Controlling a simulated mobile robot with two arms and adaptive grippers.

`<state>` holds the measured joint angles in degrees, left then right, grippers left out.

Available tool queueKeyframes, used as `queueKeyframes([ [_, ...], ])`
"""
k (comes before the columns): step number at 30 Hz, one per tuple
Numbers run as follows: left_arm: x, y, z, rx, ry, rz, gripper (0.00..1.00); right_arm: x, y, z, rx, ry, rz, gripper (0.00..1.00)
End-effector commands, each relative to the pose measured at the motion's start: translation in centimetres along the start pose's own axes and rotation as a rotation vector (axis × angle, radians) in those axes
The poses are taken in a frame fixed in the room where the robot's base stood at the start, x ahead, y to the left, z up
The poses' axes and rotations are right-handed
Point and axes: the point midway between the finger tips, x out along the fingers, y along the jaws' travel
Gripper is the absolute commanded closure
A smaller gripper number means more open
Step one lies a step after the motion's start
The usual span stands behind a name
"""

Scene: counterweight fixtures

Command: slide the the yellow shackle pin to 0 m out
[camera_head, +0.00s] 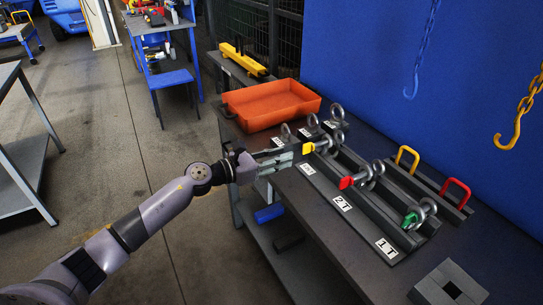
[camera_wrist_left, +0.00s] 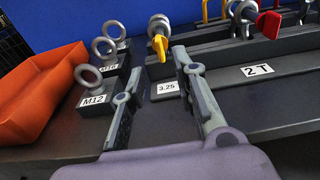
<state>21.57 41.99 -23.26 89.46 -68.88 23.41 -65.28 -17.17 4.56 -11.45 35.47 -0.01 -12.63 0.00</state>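The yellow shackle pin (camera_head: 309,148) has a flat yellow head that sticks out on the near side of a grey shackle (camera_head: 330,140), at the rail end labelled 3.25. In the left wrist view the yellow head (camera_wrist_left: 160,46) shows just beyond and between the fingertips. My left gripper (camera_head: 295,153) is open, its fingers pointing at the yellow head. The two fingers (camera_wrist_left: 157,64) stand apart with nothing held between them. I cannot tell whether a fingertip touches the pin. The pin's far end is hidden by the shackle. My right gripper is not in view.
A red pin (camera_head: 347,183) and a green pin (camera_head: 410,220) sit in shackles farther right along the rail. Eye bolts on labelled blocks (camera_wrist_left: 97,102) stand left of the gripper, near an orange tray (camera_head: 268,104). Hooks (camera_head: 511,133) hang at right.

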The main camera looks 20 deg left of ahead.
Motion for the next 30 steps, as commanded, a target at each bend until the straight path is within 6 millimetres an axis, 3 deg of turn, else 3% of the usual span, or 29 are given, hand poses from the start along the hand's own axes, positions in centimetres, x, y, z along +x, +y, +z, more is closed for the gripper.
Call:
queueKeyframes([
  [15, 6.0, 0.0, 0.0, -0.003, -0.003, 0.0, 0.73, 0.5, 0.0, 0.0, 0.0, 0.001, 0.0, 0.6],
  [30, 7.3, 0.0, 0.0, -0.002, -0.001, 0.0, 0.73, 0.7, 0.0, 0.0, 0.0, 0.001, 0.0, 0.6],
])
